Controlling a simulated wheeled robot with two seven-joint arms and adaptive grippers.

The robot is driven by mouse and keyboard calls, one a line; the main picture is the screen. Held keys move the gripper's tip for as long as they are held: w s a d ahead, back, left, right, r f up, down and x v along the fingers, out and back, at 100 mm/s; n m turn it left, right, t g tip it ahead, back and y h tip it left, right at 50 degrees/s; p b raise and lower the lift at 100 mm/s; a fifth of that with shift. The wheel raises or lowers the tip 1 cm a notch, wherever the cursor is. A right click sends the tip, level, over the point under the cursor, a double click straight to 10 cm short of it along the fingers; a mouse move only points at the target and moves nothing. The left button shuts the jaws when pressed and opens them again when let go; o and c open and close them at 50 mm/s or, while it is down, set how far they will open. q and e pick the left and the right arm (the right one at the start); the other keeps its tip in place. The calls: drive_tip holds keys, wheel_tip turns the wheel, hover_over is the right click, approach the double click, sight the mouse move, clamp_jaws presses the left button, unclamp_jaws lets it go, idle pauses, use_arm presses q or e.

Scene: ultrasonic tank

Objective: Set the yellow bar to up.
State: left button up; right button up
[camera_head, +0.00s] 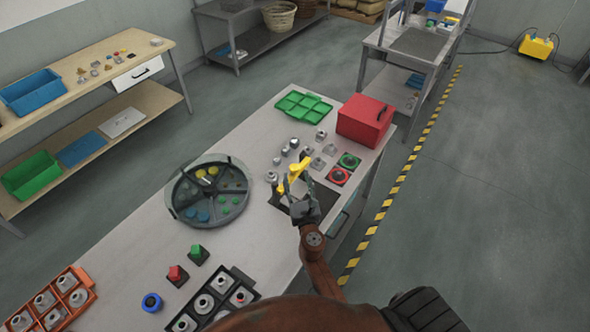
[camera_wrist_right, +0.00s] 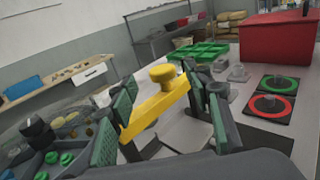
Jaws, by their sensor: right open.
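The yellow bar (camera_head: 296,169) is on the near side of the long table, with a round yellow knob on it. In the right wrist view the bar (camera_wrist_right: 155,108) runs slantwise between the green finger pads, its knob (camera_wrist_right: 162,73) on its upper side. My right gripper (camera_head: 297,182) is open, with its fingers on either side of the bar. I cannot tell whether the pads touch it. The gripper partly hides the bar's base and the dark mat below. My left gripper is not in view.
A round divided tray (camera_head: 172,205) stands left of the gripper. Several metal fittings (camera_head: 294,143), two round buttons (camera_head: 338,175), a green tray (camera_head: 305,96) and a red box (camera_head: 366,120) lie beyond it. The table's right edge is close.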

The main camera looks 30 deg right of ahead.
drive_tip(key=v, duration=0.5)
drive_tip(key=shift+s+a, duration=0.1)
idle(0.3)
